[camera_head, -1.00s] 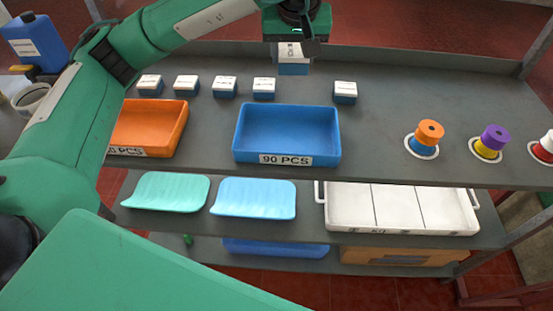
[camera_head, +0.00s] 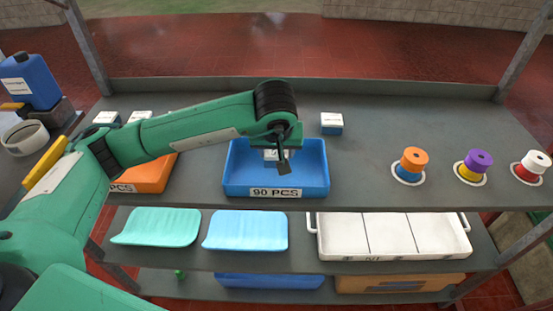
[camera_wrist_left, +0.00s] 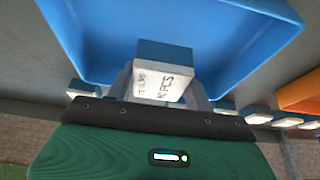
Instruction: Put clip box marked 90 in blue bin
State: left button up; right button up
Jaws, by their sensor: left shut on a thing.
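My left gripper (camera_head: 279,153) is shut on a small white-and-blue clip box (camera_head: 269,155), over the blue bin (camera_head: 305,187). The bin stands on the upper shelf and its front label reads "90 PCS". In the left wrist view the clip box (camera_wrist_left: 162,82) sits between the fingers of the gripper (camera_wrist_left: 160,92). Print ending in "PCS" shows on its white face, but I cannot read its number surely. The blue bin (camera_wrist_left: 235,45) spreads around and beyond it in that view. I cannot tell how high the box is above the bin floor. My right gripper is not in view.
An orange bin (camera_head: 150,176) stands left of the blue bin, partly behind my arm. Other clip boxes (camera_head: 331,123) stand along the back. Coloured spools (camera_head: 412,162) stand at right. Trays (camera_head: 245,230) and a white divided tray (camera_head: 365,235) lie on the shelf below.

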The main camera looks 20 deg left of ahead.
pick_arm(q)
notch_tip(320, 180, down, 3)
jog(key=shift+s+f, duration=0.1)
jog(key=shift+f, duration=0.35)
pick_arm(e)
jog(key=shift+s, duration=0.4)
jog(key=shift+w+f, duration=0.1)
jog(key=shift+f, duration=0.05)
